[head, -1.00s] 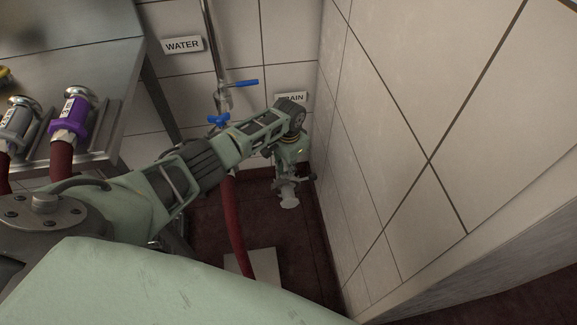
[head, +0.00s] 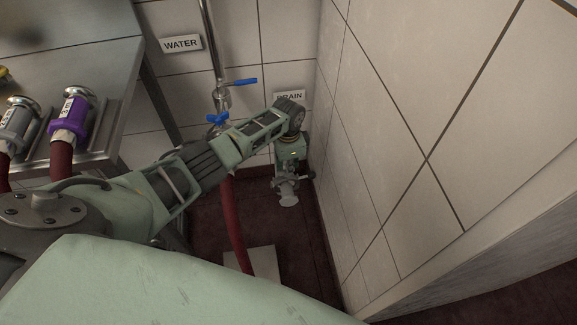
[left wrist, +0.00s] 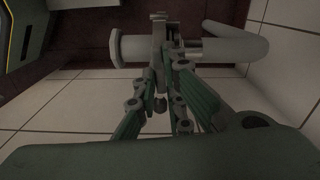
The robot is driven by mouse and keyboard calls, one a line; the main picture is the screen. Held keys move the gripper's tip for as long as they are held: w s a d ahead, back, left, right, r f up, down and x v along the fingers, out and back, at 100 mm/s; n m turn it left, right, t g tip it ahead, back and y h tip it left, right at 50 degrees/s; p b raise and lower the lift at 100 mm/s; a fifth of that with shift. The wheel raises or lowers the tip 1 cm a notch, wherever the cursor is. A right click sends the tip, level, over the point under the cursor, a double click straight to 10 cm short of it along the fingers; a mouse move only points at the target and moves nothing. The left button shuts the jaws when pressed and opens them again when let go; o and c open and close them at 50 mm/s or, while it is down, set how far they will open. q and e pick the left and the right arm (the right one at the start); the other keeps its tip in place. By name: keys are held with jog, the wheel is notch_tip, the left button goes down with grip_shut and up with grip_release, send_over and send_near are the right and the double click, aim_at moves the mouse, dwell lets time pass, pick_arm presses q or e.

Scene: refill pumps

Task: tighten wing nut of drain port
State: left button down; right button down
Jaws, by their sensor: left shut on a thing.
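The drain port, a grey pipe stub with a flanged end (head: 289,198), is low in the corner under the DRAIN sign in the head view. In the left wrist view the drain pipe (left wrist: 232,43) runs across the top, with its flanged end to the left. A clamp (left wrist: 159,30) sits around the joint behind that end. My left gripper (left wrist: 163,80) reaches up to the clamp, its green-padded fingers close together. It is shut on the wing nut (left wrist: 160,103), which shows small and dark between the fingers. The fingers partly hide the nut. My right gripper is out of view.
A tiled wall (head: 400,120) stands close to the right of my left arm. A water pipe with blue handles (head: 244,82) is behind the arm. A red hose (head: 234,235) hangs below it. A steel table (head: 80,40) with hose couplings is at left.

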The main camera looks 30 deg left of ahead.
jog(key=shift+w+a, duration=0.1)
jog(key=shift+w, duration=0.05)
pick_arm(q)
jog(key=c, duration=1.8)
grip_release()
jog(key=shift+c, duration=0.2)
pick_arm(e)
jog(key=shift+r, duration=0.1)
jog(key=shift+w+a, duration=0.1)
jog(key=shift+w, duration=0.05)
